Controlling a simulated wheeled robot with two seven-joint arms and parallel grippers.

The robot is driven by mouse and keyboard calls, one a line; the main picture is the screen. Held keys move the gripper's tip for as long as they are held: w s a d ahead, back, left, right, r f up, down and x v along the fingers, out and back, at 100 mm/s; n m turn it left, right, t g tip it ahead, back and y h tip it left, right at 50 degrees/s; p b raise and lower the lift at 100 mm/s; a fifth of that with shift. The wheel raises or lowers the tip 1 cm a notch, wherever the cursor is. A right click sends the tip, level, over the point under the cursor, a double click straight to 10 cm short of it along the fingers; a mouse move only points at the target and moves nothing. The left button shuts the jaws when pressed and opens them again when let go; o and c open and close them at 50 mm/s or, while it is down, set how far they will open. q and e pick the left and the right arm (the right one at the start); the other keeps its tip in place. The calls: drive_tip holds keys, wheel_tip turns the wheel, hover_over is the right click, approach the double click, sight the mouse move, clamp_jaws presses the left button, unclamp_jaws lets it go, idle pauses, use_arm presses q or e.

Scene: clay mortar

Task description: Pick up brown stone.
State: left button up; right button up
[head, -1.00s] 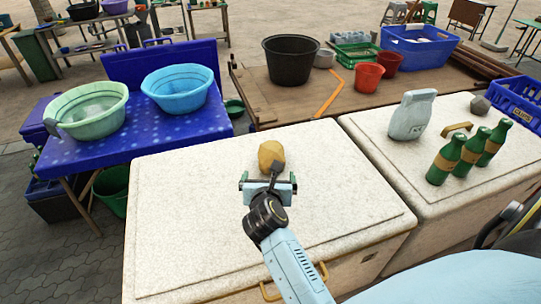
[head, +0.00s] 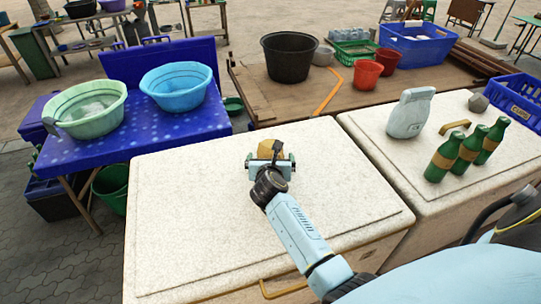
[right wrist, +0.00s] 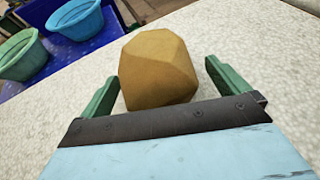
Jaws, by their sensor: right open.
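The brown stone (head: 271,147) is a faceted tan-brown lump on the white speckled chest top (head: 190,215). In the head view my right gripper (head: 271,160) covers its near side. In the right wrist view the stone (right wrist: 157,68) stands between the two green fingers of the right gripper (right wrist: 160,88). The fingers are apart, with a gap on each side of the stone, wider on the right. My left gripper does not show.
A second white chest at the right holds a pale jug (head: 411,113), green bottles (head: 467,148), a grey stone (head: 478,103) and a small tan bar (head: 454,127). A blue table (head: 165,145) with two basins stands at the left. The chest top around the brown stone is clear.

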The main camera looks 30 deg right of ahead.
drive_tip(key=c, duration=1.7)
drive_tip(key=shift+w+r, duration=0.1)
drive_tip(key=shift+r, duration=0.1)
drive_tip(key=shift+c, duration=0.9)
drive_tip(key=shift+r, duration=0.1)
